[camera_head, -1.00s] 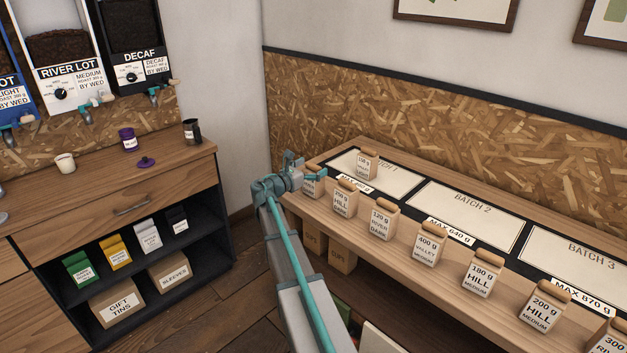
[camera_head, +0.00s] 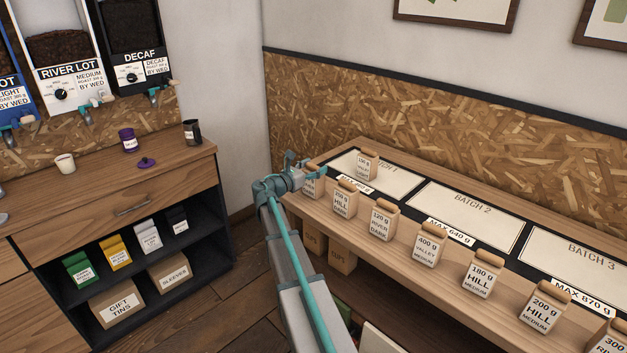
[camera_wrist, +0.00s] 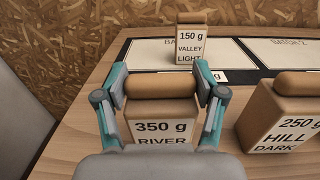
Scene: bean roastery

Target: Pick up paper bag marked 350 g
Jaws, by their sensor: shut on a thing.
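The paper bag marked 350 g (camera_wrist: 162,128), labelled RIVER, stands between the fingers of my gripper (camera_wrist: 161,80) in the wrist view. In the head view the same bag (camera_head: 313,186) is at the left end of the bench's front row, mostly hidden by my gripper (camera_head: 306,168). The lower part of its label is hidden by my gripper in the wrist view. I cannot tell whether the bag is lifted off the bench.
The 250 g Hill dark bag (camera_wrist: 285,125) stands close on the right. The 150 g Valley light bag (camera_wrist: 191,42) stands behind on the Batch 1 mat (camera_head: 342,160). Several more bags, such as the 120 g River bag (camera_head: 383,222), line the front edge. A wall is behind.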

